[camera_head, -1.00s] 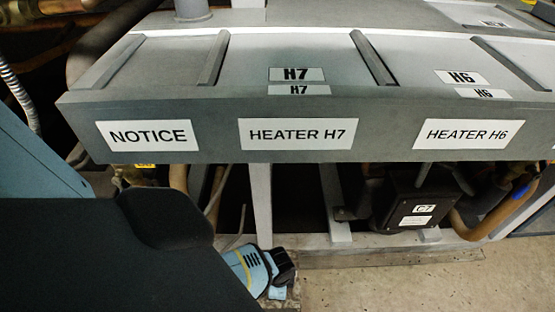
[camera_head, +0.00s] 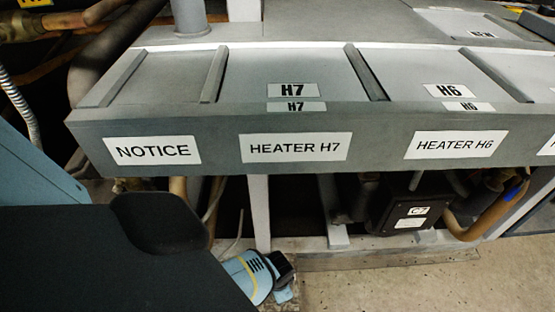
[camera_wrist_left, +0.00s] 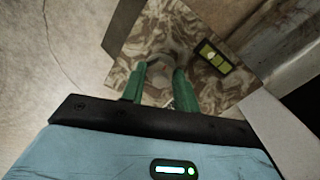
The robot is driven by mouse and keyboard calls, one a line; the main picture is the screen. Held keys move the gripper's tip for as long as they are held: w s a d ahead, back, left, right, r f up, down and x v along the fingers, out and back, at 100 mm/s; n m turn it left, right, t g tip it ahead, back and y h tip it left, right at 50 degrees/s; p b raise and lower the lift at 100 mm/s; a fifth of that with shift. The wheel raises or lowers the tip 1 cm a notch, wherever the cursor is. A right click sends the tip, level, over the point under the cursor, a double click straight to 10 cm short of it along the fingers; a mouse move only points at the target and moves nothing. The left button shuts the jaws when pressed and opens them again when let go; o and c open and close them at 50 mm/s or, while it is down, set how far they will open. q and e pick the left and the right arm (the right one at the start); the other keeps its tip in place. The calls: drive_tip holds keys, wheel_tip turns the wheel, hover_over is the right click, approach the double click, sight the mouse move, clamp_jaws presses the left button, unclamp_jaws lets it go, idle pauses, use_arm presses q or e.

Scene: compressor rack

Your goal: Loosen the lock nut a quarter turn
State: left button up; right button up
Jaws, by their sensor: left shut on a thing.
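In the left wrist view my left gripper (camera_wrist_left: 161,82) has two green fingers, one on each side of the lock nut (camera_wrist_left: 161,68), a dull round metal piece. The fingers are shut on the nut. The nut is in front of a mottled brown and cream plate (camera_wrist_left: 205,85), and the fingers partly cover it. In the head view a light blue and black part, likely of my left arm, shows low in the middle; the fingers and the nut cannot be made out there. My right gripper is not in view.
A yellow-green label (camera_wrist_left: 212,57) is on the plate. In the head view a grey shelf (camera_head: 225,118) with heater labels overhangs the lower space. A black box (camera_head: 405,208) and copper pipes (camera_head: 470,228) are to the right. Bare floor (camera_head: 400,285) lies at the front right.

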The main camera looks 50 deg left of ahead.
use_arm(q)
drive_tip(key=o, duration=0.8)
drive_tip(key=shift+o, duration=0.8)
